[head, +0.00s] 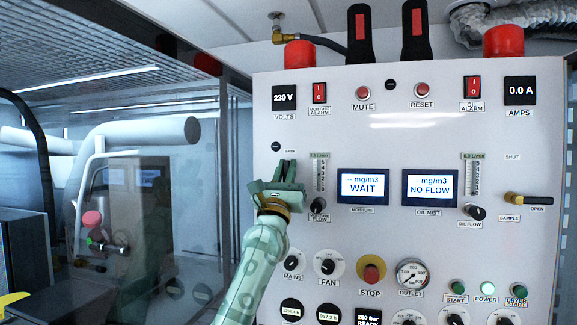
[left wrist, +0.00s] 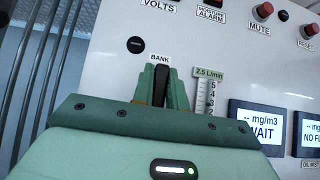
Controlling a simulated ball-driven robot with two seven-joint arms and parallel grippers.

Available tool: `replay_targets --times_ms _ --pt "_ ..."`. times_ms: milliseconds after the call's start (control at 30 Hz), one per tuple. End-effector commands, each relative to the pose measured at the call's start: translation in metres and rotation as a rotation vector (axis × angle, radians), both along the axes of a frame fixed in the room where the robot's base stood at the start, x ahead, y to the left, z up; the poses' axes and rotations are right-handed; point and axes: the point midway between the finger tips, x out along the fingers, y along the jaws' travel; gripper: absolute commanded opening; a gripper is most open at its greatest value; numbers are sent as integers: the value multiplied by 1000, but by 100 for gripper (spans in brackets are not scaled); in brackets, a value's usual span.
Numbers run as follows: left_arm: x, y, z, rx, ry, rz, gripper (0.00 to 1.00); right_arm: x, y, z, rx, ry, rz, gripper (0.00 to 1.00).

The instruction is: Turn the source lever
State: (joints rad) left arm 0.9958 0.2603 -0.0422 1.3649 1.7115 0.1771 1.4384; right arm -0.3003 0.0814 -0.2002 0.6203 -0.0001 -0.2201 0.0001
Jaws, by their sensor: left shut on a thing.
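My left gripper (head: 287,170) is at the left side of the white fill panel (head: 440,140), left of the moisture flow gauge. In the left wrist view its green fingers (left wrist: 161,85) are shut on a black lever (left wrist: 161,88) that stands upright under the BANK label (left wrist: 160,58). I take this as the source lever; no label with the word source is readable. The lower part of the lever and its pivot are hidden by the gripper. My right gripper is not in view.
The moisture flow gauge (head: 320,173) and its black knob (head: 318,205) are close to the right of the gripper. A WAIT display (head: 363,186) is beyond them. A glass enclosure (head: 200,180) stands left.

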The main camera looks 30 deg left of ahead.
Motion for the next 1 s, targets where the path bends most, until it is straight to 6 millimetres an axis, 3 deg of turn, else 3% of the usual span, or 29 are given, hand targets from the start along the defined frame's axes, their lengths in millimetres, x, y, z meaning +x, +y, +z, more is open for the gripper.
replay_targets --times_ms 400,433,500,800,1000 --pt "-3 -1 5 12 -8 1 0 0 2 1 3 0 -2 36" --pt "-3 -1 5 12 -8 1 20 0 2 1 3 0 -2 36" --pt "-2 -1 5 11 -8 1 36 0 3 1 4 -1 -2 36" --pt "-2 -1 1 8 -1 1 36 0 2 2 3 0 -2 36" --pt "-21 -6 -12 9 0 0 36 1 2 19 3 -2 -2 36"
